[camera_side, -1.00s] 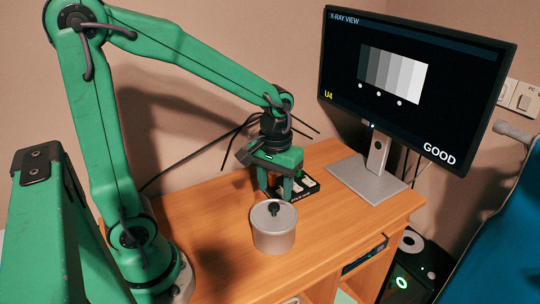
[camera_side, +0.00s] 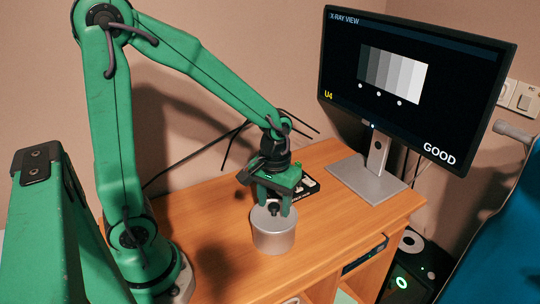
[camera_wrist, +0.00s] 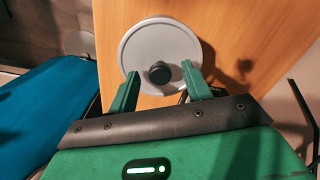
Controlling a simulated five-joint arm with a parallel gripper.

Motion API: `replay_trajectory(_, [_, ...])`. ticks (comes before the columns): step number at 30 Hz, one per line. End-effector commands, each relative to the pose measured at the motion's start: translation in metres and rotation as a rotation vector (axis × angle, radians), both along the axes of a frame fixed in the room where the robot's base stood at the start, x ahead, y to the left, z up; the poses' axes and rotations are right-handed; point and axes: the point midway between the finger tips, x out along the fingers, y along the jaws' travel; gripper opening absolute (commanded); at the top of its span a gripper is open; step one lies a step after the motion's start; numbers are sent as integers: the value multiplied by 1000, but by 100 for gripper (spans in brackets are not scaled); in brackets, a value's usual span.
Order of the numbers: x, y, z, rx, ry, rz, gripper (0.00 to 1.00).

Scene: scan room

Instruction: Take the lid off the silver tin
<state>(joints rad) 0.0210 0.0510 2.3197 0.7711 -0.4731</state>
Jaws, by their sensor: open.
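The silver tin (camera_side: 274,239) stands upright on the wooden desk, with its lid (camera_side: 259,217) on top. The lid has a black knob (camera_side: 274,209) at its centre. In the wrist view the round grey lid (camera_wrist: 139,47) and its black knob (camera_wrist: 160,73) show from above. My gripper (camera_side: 274,208) is over the tin, pointing down, with its green fingers on either side of the knob. In the wrist view my gripper (camera_wrist: 160,78) is open, with the knob between the fingertips and visible gaps beside it. Whether the fingertips touch the lid cannot be told.
A monitor (camera_side: 415,85) on a grey stand (camera_side: 365,178) is at the back right of the desk (camera_side: 340,225). A black tray (camera_side: 306,187) with light pieces lies behind my gripper. Cables run behind the arm. The desk right of the tin is clear.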

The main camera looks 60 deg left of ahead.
Motion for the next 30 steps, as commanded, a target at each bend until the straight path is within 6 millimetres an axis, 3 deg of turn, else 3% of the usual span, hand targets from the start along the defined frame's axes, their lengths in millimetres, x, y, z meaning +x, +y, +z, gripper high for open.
replay_trajectory(1, [0, 0, 0, 0, 0, 0, 43])
replay_trajectory(7, [0, 0, 0, 0, 0, 0, 4])
replay_trajectory(8, [0, 0, 0, 0, 0, 0, 2])
replay_trajectory(20, [1, 0, 4, 0, -2, 0, 2])
replay_trajectory(30, [1, 0, 35, -1, -6, 0, 2])
